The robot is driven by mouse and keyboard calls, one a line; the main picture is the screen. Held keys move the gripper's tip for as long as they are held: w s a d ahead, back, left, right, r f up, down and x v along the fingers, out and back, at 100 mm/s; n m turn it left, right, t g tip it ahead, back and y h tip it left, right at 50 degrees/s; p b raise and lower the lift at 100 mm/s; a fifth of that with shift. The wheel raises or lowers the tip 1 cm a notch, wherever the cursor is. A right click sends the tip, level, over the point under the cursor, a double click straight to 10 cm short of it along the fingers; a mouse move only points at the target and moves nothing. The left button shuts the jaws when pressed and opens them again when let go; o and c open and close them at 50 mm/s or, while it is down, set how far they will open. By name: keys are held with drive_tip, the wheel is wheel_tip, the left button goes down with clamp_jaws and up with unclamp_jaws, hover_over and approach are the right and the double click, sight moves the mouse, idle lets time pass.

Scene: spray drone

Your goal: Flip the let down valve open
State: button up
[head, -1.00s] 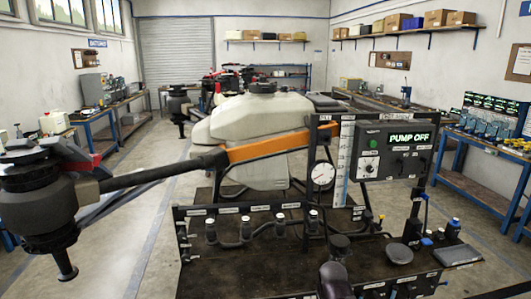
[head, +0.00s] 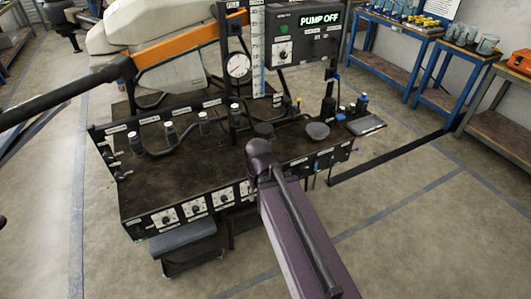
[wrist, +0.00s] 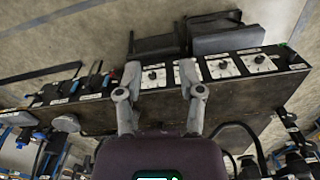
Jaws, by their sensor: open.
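The bench's front panel carries several dial valves on white square plates, among them one plate in the head view (head: 166,217); they also show in the wrist view (wrist: 153,76). Their labels are too small to read, so I cannot tell which control is the let down valve. Several small levers (wrist: 92,80) line the same edge at the left of the wrist view. My gripper (wrist: 160,72) is open and empty, its two fingers spread before the panel, with a dial plate showing between and beyond them. In the head view my arm hides the gripper.
A control box reads PUMP OFF (head: 300,35). A grey step-like block (head: 182,238) stands low before the panel. Floor at right is clear.

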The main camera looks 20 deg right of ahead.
drive_tip(key=w+d+f+m+t+y+b, duration=0.25)
drive_tip(key=w+d+f+m+b, duration=0.35)
drive_tip(key=f+b, duration=0.5)
drive_tip(key=w+d+f+m+t+y+b, duration=0.2)
drive_tip(key=w+d+f+m+y+b, duration=0.2)
drive_tip(key=w+f+b, duration=0.65)
drive_tip(key=w+d+f+m+t+y+b, duration=0.1)
drive_tip(key=d+f+m+t+b, duration=0.2)
drive_tip(key=d+b, duration=0.6)
drive_tip(key=w+d+f+m+t+y+b, duration=0.1)
drive_tip(key=d+f+m+t+b, duration=0.3)
drive_tip(key=d+b, duration=0.6)
wheel_tip(320, 180, down, 2)
drive_tip(key=w+m+b, duration=0.1)
drive_tip(key=m+b, duration=0.1)
drive_tip(key=m, duration=0.1)
drive_tip(key=shift+w+d+y+b, duration=0.15)
drive_tip(key=shift+y+b, duration=0.2)
drive_tip(key=shift+w, duration=0.15)
drive_tip(key=b+x, duration=0.4)
drive_tip(key=x, duration=0.9)
drive_tip(key=shift+w+a+f, duration=0.15)
drive_tip(key=shift+a+f, duration=0.1)
clamp_jaws()
